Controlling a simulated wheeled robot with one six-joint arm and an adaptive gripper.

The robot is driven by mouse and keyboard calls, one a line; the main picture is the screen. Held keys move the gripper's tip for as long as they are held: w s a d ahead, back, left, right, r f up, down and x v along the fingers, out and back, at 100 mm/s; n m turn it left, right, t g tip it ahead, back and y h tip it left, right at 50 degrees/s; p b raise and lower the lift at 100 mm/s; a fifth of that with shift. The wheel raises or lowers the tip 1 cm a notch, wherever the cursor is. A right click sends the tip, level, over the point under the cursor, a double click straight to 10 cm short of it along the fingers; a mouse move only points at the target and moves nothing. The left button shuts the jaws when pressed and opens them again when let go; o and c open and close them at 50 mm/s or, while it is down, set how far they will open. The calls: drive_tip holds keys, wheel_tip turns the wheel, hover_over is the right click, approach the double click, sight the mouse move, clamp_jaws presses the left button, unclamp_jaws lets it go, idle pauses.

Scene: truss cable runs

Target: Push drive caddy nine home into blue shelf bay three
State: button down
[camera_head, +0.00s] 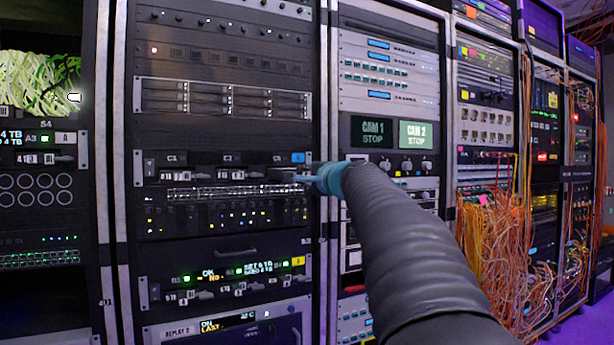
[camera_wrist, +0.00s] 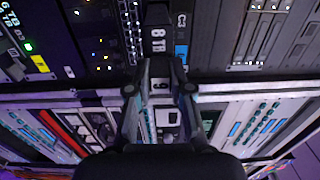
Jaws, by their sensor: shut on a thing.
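The blue shelf (camera_head: 215,160) is the row with bay marks C1, C2 and C3 and a blue tag (camera_head: 298,157) at its right end. The blue tag also shows in the wrist view (camera_wrist: 181,55). My gripper (camera_head: 312,178) is at the right-hand bay, bay three, and is shut on a dark drive caddy (camera_head: 283,174). In the wrist view my gripper (camera_wrist: 160,68) has a finger on each side of the caddy, with a white number label (camera_wrist: 160,86) between them. The caddy appears to stick out from the shelf front; its depth in the bay is hidden.
Other caddies with white labels sit in the left bays. A patch row (camera_head: 225,191) lies just below, and a yellow-tagged shelf (camera_head: 230,275) is lower. The metal rack post (camera_head: 326,110) stands close to my gripper. Loose orange cables (camera_head: 500,250) hang at right.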

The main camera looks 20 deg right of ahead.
drive_tip(key=shift+w+a+p, duration=0.1)
drive_tip(key=shift+w+p, duration=0.45)
drive_tip(key=shift+w, duration=1.9)
idle(1.0)
drive_tip(key=shift+w+p, duration=0.55)
drive_tip(key=shift+w, duration=0.9)
drive_tip(key=shift+w+a, duration=0.1)
drive_tip(key=shift+w, duration=1.45)
drive_tip(key=shift+w, duration=0.6)
drive_tip(key=c, duration=1)
unclamp_jaws()
drive_tip(key=shift+o, duration=0.2)
drive_tip(key=shift+f, duration=0.1)
drive_tip(key=shift+s, duration=0.15)
drive_tip(key=s, duration=1.1)
drive_tip(key=shift+s+d, duration=0.2)
drive_tip(key=shift+s, duration=0.2)
